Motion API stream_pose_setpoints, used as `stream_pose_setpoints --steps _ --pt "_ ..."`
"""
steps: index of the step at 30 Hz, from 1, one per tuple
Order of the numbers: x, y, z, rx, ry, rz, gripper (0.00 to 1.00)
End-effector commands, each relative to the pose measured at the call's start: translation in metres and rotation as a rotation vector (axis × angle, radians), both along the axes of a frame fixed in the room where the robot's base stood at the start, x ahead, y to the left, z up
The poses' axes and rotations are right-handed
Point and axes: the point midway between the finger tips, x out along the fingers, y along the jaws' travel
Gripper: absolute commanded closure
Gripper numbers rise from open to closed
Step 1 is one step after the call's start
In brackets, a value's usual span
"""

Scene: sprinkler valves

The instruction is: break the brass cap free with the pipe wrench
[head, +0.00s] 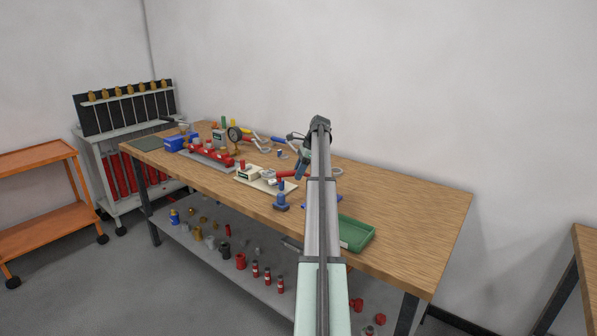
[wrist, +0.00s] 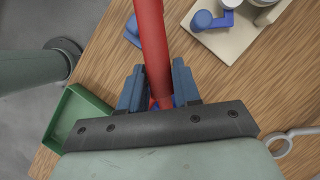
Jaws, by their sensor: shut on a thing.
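My gripper (wrist: 157,88) is shut on a red handle, which I take to be that of the pipe wrench (wrist: 150,35). In the wrist view the handle runs up between the blue fingers and out of the top edge, so the wrench's jaws are out of that view. In the head view the red handle (head: 291,174) reaches left from my gripper (head: 302,168), low over the bench. Its left end is over or beside a cream board (wrist: 238,42) with small fittings. I cannot make out the brass cap, nor whether the wrench touches it.
A red manifold (head: 207,156) and a round gauge (head: 235,133) are farther left. A grey ring-ended tool (wrist: 288,140) lies near my gripper. The bench's right end is clear.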

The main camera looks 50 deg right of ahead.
Motion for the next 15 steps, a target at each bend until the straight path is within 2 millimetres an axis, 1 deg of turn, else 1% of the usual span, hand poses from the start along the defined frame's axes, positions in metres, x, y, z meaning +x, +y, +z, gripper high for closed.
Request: stream_pose_setpoints --steps 6,15 --pt "-0.0047 0.0051 0.0006 0.001 -0.001 0.057 1.0" --pt "-0.0054 0.0058 0.0006 0.0 -0.001 0.069 1.0"
